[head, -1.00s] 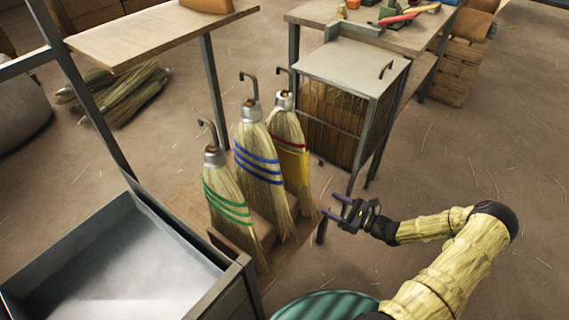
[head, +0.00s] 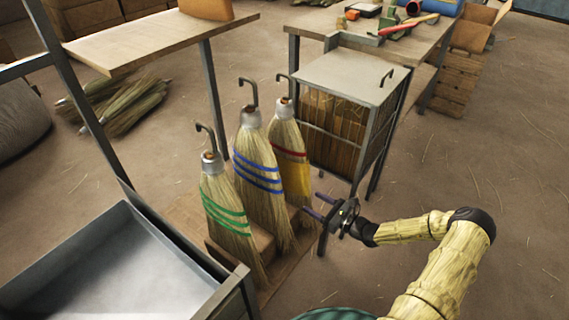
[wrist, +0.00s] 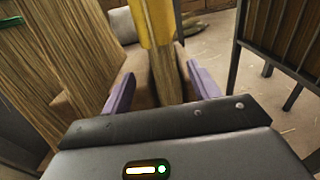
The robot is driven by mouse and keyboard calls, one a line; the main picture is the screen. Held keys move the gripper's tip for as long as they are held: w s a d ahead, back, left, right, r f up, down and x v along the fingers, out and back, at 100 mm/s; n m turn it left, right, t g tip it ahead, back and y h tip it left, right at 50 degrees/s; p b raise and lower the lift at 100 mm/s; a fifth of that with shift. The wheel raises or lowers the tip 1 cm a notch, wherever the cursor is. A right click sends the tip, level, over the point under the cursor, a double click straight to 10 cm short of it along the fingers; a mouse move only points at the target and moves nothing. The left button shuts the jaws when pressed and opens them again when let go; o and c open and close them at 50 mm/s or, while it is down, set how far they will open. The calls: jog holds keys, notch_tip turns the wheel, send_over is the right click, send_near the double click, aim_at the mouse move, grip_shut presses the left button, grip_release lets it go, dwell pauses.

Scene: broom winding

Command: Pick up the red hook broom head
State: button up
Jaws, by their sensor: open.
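The red hook broom head (head: 290,158) stands upright at the right end of a row of broom heads in the head view. It has straw bristles, a red band, a yellow patch and a dark hook on top. My gripper (head: 309,206) is open to the right of its lower bristles. In the wrist view the yellow patch and bristles (wrist: 152,28) of this broom show at the top, beyond and between the two purple fingers of my gripper (wrist: 158,85). Its top and hook are outside the wrist view.
The blue-banded broom head (head: 257,180) stands close on the left, and the green-banded one (head: 227,210) beyond it. A wire-sided cabinet (head: 345,115) stands behind to the right. A metal bin (head: 120,270) is at front left. Floor right of my arm is clear.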

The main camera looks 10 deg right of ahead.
aim_at(295, 193)
jog(key=shift+b+x, duration=0.4)
jog(key=shift+x, duration=1.55)
jog(key=b+x, duration=0.1)
jog(key=x, duration=0.2)
jog(key=b+x, duration=0.1)
jog(key=x, duration=0.1)
jog(key=shift+d+f+b, duration=0.15)
jog(key=shift+f+b, duration=0.15)
jog(key=shift+f, duration=0.05)
jog(key=shift+w+r, duration=0.1)
jog(key=shift+w, duration=0.1)
jog(key=c, duration=1.3)
